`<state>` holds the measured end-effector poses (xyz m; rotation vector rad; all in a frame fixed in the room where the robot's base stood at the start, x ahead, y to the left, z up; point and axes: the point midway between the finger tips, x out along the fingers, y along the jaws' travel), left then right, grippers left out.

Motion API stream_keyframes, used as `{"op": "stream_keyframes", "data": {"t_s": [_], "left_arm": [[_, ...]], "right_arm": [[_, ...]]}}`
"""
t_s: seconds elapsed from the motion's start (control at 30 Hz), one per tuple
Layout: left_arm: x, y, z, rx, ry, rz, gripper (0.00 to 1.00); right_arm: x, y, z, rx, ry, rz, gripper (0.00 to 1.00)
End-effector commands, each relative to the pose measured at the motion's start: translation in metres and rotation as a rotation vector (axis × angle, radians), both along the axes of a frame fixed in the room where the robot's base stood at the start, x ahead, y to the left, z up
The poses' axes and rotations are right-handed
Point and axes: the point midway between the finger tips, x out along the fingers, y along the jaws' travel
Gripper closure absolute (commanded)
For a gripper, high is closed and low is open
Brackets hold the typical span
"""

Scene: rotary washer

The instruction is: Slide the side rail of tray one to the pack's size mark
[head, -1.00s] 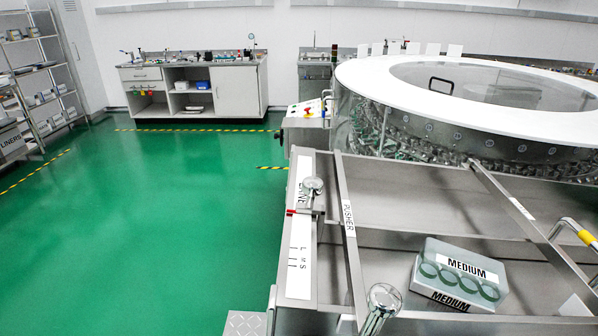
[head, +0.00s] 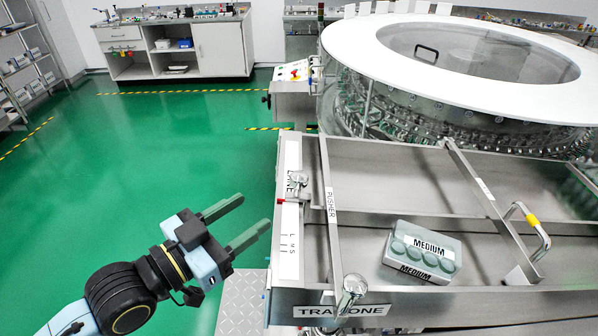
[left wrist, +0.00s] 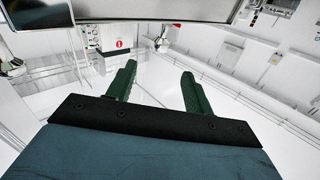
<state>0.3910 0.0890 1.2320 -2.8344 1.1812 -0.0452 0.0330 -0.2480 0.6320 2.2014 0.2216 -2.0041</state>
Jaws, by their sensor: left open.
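Tray one carries a "TRAY ONE" label (head: 342,311) on its front. The side rail (head: 400,213) appears to run crosswise over the tray behind the pack. A metal clamp knob (head: 298,188) sits at its left end, beside the "LANE" label. A red pointer (head: 280,201) there lies behind the L end of the L-M-S scale (head: 289,243), off the M mark. The pack (head: 425,252), marked "MEDIUM", lies slightly turned in the tray. My left gripper (head: 255,210) is open and empty, left of the scale and apart from it. Its spread fingers show in the left wrist view (left wrist: 157,80).
A bar marked "PUSHER" (head: 331,215) runs along the tray's left side to a round knob (head: 353,285). The round washer (head: 450,105) stands behind. The green floor (head: 180,160) at left is clear.

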Motion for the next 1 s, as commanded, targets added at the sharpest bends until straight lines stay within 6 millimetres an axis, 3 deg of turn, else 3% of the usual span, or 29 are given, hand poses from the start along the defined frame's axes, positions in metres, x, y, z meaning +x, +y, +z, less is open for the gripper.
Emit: {"op": "stream_keyframes", "data": {"t_s": [0.53,0.7,1.0], "left_arm": [[0.073,-0.074,0.002,-0.002,-0.002,0.0,0.48],[0.086,-0.086,0.0,-0.001,-0.001,0.001,0.48],[0.091,-0.091,0.0,0.001,-0.001,0.001,0.48]], "right_arm": [[0.0,0.0,0.022,-0.001,0.0,0.0,0.19],[0.0,-0.001,0.025,-0.001,0.001,-0.001,0.19],[0.0,-0.001,0.025,-0.001,0.001,-0.001,0.19]]}}
